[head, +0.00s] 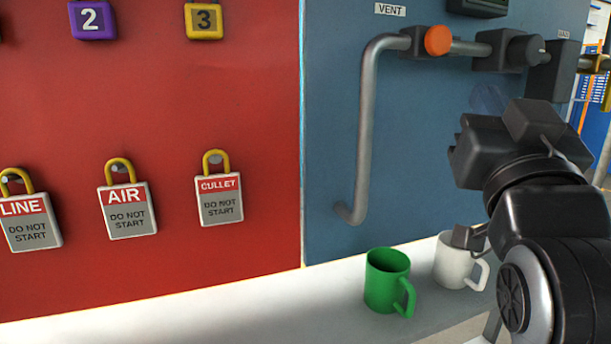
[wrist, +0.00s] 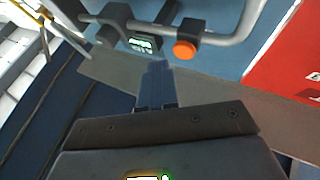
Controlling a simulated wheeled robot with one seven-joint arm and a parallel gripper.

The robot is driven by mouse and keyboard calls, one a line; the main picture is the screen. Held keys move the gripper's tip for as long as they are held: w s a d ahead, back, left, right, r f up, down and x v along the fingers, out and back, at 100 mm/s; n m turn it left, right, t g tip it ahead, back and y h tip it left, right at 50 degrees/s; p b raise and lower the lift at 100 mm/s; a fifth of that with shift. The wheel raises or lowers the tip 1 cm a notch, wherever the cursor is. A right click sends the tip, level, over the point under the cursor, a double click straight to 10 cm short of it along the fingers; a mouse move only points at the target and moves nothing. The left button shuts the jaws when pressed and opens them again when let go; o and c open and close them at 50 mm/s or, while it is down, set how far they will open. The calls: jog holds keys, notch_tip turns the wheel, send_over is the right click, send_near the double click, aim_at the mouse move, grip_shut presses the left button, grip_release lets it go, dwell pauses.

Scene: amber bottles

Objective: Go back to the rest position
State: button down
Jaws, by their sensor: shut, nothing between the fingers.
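My gripper (head: 488,98) is at the right of the head view, raised in front of the blue panel (head: 440,150). Its bluish fingers are faint against the panel there. In the wrist view my gripper (wrist: 156,85) is shut, with the fingers together and nothing between them. It appears apart from the pipe and the orange knob (head: 437,40), which also shows in the wrist view (wrist: 184,50). My dark wrist and forearm fill the lower right of the head view.
A green mug (head: 386,281) and a white mug (head: 452,262) stand on the pale ledge (head: 250,312), the white one partly behind my arm. A grey pipe (head: 366,130) runs down the blue panel. Padlock tags (head: 127,210) hang on the red board (head: 90,90) at left.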

jog(key=s+f+n+g+y, duration=0.1)
jog(key=s+f+n+y, duration=0.1)
jog(key=s+f, duration=0.5)
jog(key=s+d+f+n+g+y, duration=0.1)
jog(key=s+f+n+g+y, duration=0.1)
jog(key=f, duration=0.9)
jog(key=s+f+n+g+y, duration=0.15)
jog(key=s+f, duration=0.35)
jog(key=f, duration=0.5)
jog(key=s+f+m+g, duration=0.1)
jog(key=s+f, duration=0.3)
jog(key=s, duration=0.8)
jog(key=s+f+m+g, duration=0.1)
jog(key=s+f, duration=0.3)
jog(key=s, duration=0.8)
jog(key=shift+f+g, duration=0.2)
jog(key=shift+g, duration=0.55)
